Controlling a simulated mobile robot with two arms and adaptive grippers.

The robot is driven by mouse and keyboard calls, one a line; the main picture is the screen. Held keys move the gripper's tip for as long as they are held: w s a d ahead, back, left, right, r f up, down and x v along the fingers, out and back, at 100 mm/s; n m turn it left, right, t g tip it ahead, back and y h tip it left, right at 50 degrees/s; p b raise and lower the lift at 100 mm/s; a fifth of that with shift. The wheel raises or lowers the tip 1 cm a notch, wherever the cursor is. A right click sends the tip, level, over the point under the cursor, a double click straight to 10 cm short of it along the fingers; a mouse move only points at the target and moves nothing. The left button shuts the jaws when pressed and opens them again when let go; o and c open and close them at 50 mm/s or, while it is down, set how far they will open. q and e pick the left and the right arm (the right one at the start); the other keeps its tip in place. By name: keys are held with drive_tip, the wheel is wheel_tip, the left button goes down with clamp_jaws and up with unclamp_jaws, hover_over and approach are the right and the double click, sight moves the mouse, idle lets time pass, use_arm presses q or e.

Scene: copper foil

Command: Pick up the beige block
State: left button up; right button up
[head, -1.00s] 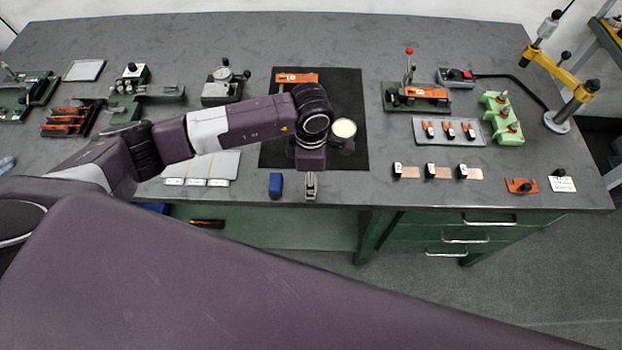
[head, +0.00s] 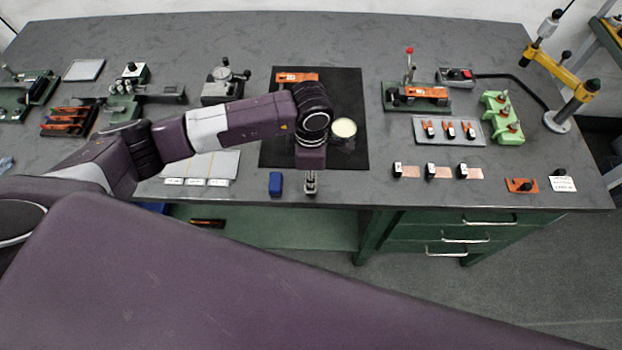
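My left gripper (head: 310,184) points down at the front edge of the bench, just right of a small blue block (head: 275,184). Its fingers are small and seen from above, so I cannot tell whether they are open or shut, or whether anything is between them. I cannot make out a beige block; the spot under the gripper is hidden by the gripper itself. My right gripper is not in view.
A black mat (head: 352,88) lies behind the gripper, with a round cream-topped container (head: 344,128) and an orange part (head: 297,77) on it. White-labelled grey sheets (head: 222,165) lie to the left. Copper strips with black-and-white clips (head: 430,170) lie to the right.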

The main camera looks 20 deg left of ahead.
use_arm(q)
wheel_tip(320, 180, up, 19)
drive_tip(key=b, duration=0.5)
drive_tip(key=shift+r, duration=0.2)
drive_tip(key=shift+o, duration=1.3)
drive_tip(key=c, duration=0.3)
